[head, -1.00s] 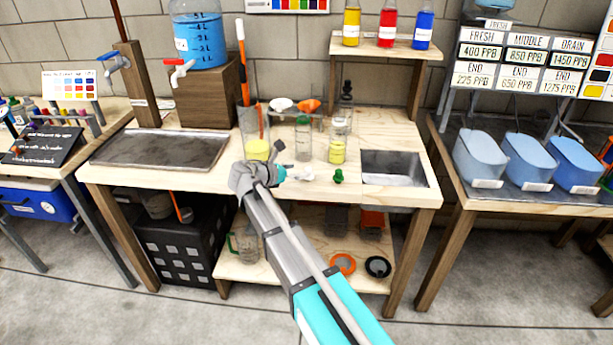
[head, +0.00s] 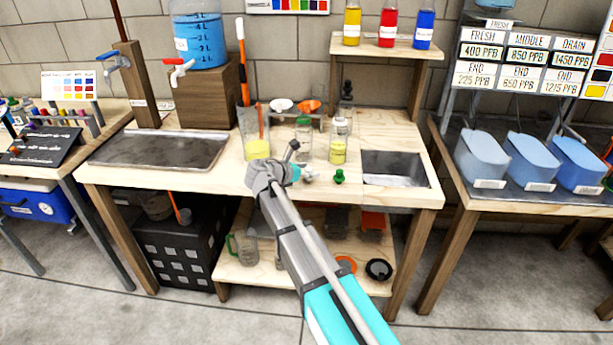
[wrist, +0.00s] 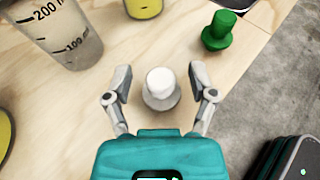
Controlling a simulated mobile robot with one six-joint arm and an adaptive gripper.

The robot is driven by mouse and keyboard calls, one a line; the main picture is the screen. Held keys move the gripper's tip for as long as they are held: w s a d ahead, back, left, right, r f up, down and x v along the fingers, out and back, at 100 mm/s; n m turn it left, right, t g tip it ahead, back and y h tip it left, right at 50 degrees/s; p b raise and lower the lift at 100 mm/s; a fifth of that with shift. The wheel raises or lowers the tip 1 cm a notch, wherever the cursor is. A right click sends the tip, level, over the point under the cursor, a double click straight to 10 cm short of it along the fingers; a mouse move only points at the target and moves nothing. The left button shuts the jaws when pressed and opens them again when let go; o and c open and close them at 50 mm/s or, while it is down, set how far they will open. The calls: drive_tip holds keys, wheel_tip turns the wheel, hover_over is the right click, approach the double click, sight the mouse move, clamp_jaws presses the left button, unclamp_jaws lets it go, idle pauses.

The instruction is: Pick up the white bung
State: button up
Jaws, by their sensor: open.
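The white bung (wrist: 160,88) stands upright on the wooden bench top in the wrist view, its narrower top toward the camera. My gripper (wrist: 160,82) is open, with one finger on each side of the bung and a visible gap on both sides. I cannot tell how high the fingertips are above the bench. In the head view the bung (head: 310,176) is a small pale shape just right of my wrist, partly hidden by it.
A green bung (wrist: 218,32) stands to the right near the bench edge. A graduated clear cylinder (wrist: 62,35) stands at the left.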

idle(0.3)
drive_tip(key=c, duration=0.9)
drive_tip(key=shift+r, duration=0.1)
drive_tip(key=shift+r+p, duration=1.2)
drive_tip(key=shift+p, duration=0.1)
drive_tip(key=shift+s+a+r+p, duration=0.7)
drive_tip(key=shift+s+r+p, duration=1.05)
drive_tip(key=shift+s, duration=0.5)
drive_tip(key=shift+s+a+r+p, duration=0.7)
drive_tip(key=shift+s+r+p, duration=1)
drive_tip(key=shift+s, duration=0.5)
drive_tip(key=shift+s+a+r+p, duration=0.7)
drive_tip(key=shift+s+r+p, duration=1.05)
drive_tip(key=shift+s, duration=0.5)
drive_tip(key=shift+a, duration=0.15)
